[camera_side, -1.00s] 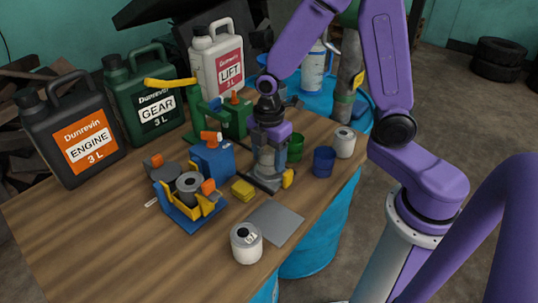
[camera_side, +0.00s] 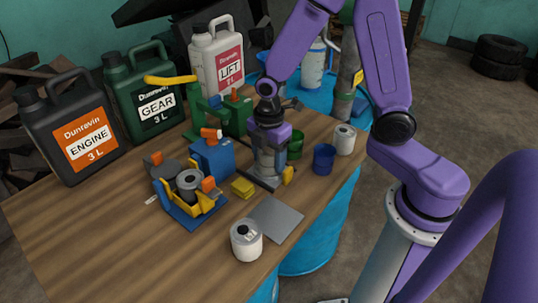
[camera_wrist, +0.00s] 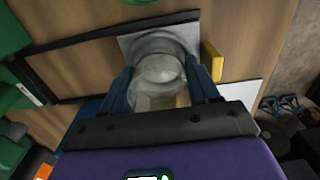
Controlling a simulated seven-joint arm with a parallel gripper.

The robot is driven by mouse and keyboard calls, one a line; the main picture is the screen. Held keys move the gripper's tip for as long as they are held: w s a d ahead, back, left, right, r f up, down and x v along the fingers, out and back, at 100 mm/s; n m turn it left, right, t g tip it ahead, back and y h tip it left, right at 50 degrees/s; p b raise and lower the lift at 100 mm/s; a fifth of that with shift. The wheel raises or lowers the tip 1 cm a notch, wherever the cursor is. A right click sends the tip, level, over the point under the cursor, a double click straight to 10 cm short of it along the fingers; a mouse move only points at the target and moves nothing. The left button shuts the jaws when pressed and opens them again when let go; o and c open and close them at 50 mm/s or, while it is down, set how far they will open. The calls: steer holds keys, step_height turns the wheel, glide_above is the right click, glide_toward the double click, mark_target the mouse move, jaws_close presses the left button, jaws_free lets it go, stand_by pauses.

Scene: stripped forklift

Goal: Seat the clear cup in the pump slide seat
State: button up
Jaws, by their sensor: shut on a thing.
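The clear cup (camera_wrist: 160,68) is between the two fingers of my gripper (camera_wrist: 163,80) in the wrist view, gripped at its sides. In the side view my gripper (camera_side: 268,165) points down at the middle of the table, and the fingers mostly hide the cup. Directly below the cup is a pale grey plate (camera_wrist: 127,42) beside dark rails (camera_wrist: 85,40), which looks like the pump slide seat. A yellow block (camera_wrist: 212,62) stands at its right end, also visible in the side view (camera_side: 288,175). I cannot tell whether the cup touches the plate.
A green cup (camera_side: 295,145), a blue cup (camera_side: 324,159) and a white can (camera_side: 344,139) stand right of my gripper. A blue block (camera_side: 212,160) and a yellow sponge (camera_side: 243,188) are to its left. A grey sheet (camera_side: 276,219) and another can (camera_side: 246,240) are in front.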

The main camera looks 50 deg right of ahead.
steer(key=o, duration=1.3)
steer(key=shift+s, duration=0.1)
step_height(320, 180, up, 8)
stand_by(1.1)
steer(key=s+r+m, duration=0.1)
steer(key=s+m, duration=0.1)
steer(key=s, duration=0.7)
steer(key=s+d+r+m, duration=0.1)
steer(key=s+m, duration=0.2)
steer(key=s, duration=0.7)
steer(key=shift+s+r, duration=0.25)
steer(key=shift+r, duration=0.1)
